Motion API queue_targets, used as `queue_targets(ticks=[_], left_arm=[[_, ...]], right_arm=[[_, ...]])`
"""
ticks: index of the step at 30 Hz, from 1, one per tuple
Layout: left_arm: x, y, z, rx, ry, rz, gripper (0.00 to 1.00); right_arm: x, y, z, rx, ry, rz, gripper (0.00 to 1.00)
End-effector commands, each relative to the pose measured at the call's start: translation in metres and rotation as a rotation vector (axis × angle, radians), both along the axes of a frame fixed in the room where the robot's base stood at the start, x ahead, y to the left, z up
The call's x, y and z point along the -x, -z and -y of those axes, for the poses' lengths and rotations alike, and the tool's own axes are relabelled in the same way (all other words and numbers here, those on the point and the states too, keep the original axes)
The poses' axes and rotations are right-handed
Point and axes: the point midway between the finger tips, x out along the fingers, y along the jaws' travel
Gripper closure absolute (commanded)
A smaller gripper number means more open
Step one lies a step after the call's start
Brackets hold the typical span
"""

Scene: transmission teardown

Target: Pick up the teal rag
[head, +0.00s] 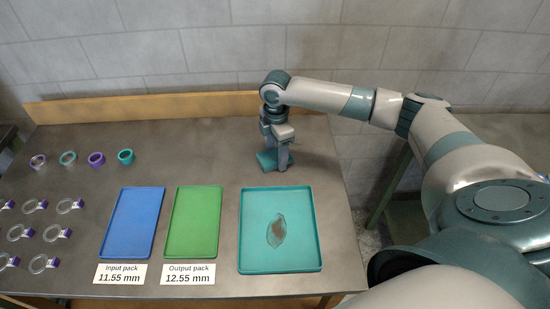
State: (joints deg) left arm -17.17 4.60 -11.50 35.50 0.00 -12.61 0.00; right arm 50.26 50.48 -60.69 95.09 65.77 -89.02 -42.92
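The teal rag (266,161) is a small folded block at the back right of the table, behind the teal tray. My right gripper (277,159) points down at the rag from above, with a finger close against its right side. The gripper hides part of the rag. I cannot tell whether the fingers are closed on it or only stand around it, or whether the rag touches the table. My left gripper is not in view.
A teal tray (251,262) with a brown stain stands in front of the rag. A green tray (195,222) and a blue tray (133,222) are to its left, with labels in front. Several rings lie at the left. A wooden ledge (150,106) runs along the back.

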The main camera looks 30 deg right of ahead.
Motion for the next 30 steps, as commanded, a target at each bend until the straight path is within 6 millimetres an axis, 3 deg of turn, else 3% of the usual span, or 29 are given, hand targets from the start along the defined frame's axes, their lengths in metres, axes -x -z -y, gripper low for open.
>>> queue_targets(ticks=[1,3,6,17,25,30], left_arm=[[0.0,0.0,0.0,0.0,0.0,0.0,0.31],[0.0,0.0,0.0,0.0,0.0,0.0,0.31],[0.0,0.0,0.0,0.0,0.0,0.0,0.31],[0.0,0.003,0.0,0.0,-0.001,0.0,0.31],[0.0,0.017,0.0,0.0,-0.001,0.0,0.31],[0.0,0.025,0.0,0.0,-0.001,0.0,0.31]], right_arm=[[0.0,0.0,0.0,0.0,0.0,0.0,0.53],[0.0,0.0,0.0,0.0,0.0,0.0,0.7],[0.0,0.0,0.0,0.0,0.0,0.0,0.74],[-0.001,-0.006,0.0,0.0,0.0,0.002,0.74],[-0.002,-0.039,0.0,0.0,-0.001,0.005,0.74],[0.026,-0.057,0.018,0.001,0.001,0.002,0.74]])
